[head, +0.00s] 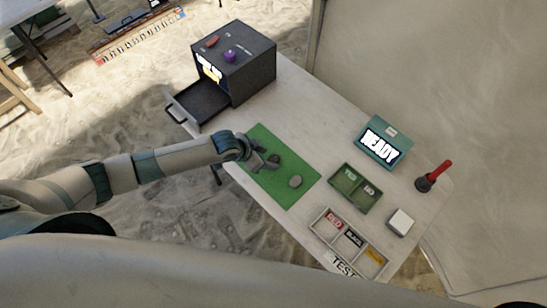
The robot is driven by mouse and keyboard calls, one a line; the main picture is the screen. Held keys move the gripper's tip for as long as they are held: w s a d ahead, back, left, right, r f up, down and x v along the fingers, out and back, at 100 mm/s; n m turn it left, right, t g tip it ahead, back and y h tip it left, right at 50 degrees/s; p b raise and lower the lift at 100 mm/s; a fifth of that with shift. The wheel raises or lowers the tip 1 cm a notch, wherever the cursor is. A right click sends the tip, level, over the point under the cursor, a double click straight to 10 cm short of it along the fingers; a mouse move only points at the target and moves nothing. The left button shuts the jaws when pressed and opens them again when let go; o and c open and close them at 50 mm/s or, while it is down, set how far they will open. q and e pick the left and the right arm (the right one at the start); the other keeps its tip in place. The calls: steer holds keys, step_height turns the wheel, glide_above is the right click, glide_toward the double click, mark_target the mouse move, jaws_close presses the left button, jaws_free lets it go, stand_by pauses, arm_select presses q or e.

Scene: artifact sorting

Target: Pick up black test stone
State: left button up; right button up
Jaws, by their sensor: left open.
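A green mat (283,197) lies on the table. A small dark stone (275,158) lies on the mat right at my left gripper, partly hidden by the fingers; it looks like the black test stone. My left gripper (267,163) is open over the mat's upper left part. I cannot tell whether the fingers touch the stone. A lighter grey stone (295,181) lies on the mat to the lower right, apart from the gripper. My right gripper is not in view.
A dark box (255,75) with an open drawer (201,104) stands at the back left. To the right are a teal READY display (384,142), a green two-part tray (355,188), a labelled sorting tray (348,243), a white block (400,222) and a red-handled tool (434,176).

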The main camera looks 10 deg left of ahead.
mark_target(273, 160)
arm_select(q)
steer(key=shift+x, duration=1.05)
steer(key=c, duration=1.1)
